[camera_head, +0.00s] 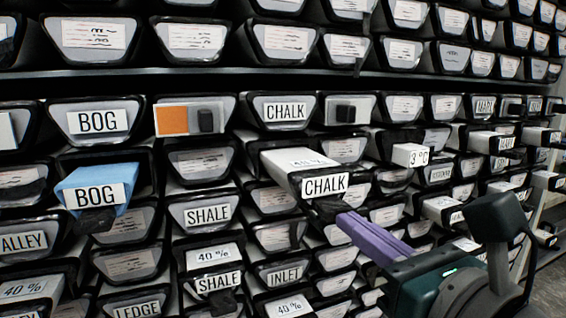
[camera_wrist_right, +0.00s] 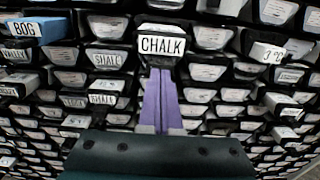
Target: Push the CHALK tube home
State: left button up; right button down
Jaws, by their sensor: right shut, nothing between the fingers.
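A white tube with a CHALK label (camera_head: 325,186) sticks out of its slot in the rack, with a black tab below its front. It also shows in the right wrist view (camera_wrist_right: 162,45), straight ahead of the fingers. My right gripper (camera_head: 345,219) has purple fingers, shut together and empty. Its tips (camera_wrist_right: 161,72) are just below the CHALK label; I cannot tell whether they touch the tube. Another CHALK label (camera_head: 285,109) sits on a tube end higher up, about flush with the rack. My left gripper is not in view.
A blue BOG tube (camera_head: 97,190) sticks out at the left. White tubes stick out at the right, one marked 3 °C (camera_head: 411,155). SHALE (camera_head: 207,215) and INLET (camera_head: 285,274) tube ends sit nearby. Floor shows at the lower right.

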jog(key=shift+b+x, duration=0.4)
jog(key=shift+x, duration=2.2)
jog(key=shift+b+x, duration=0.4)
jog(key=shift+x, duration=0.65)
jog(key=shift+s+d+r+p, duration=0.1)
jog(key=shift+s+d+p, duration=0.2)
jog(key=shift+s+p, duration=0.15)
jog(key=shift+s, duration=1.4)
jog(key=n+g+y+p, duration=0.15)
jog(key=n+g, duration=0.25)
jog(key=n, duration=0.6)
send_near(331, 201)
jog(key=s+a+f, duration=0.4)
jog(key=s+f, duration=0.2)
jog(key=s, duration=0.2)
jog(key=s+f+n+g+h, duration=0.1)
jog(key=s+f+n+g, duration=0.35)
jog(key=n, duration=0.65)
jog(key=s+d+f+n+g+h+p, duration=0.25)
jog(key=s+d+n+g+h, duration=0.35)
jog(key=s+d+n, duration=0.6)
notch_tip(331, 201, up, 37)
jog(key=a+t+h+p, duration=0.1)
jog(key=p, duration=3.5)
jog(key=shift+w+n+p, duration=0.3)
jog(key=shift+w+p, duration=0.05)
jog(key=shift+p, duration=0.05)
jog(key=shift+f+t, duration=0.1)
jog(key=shift+t, duration=0.15)
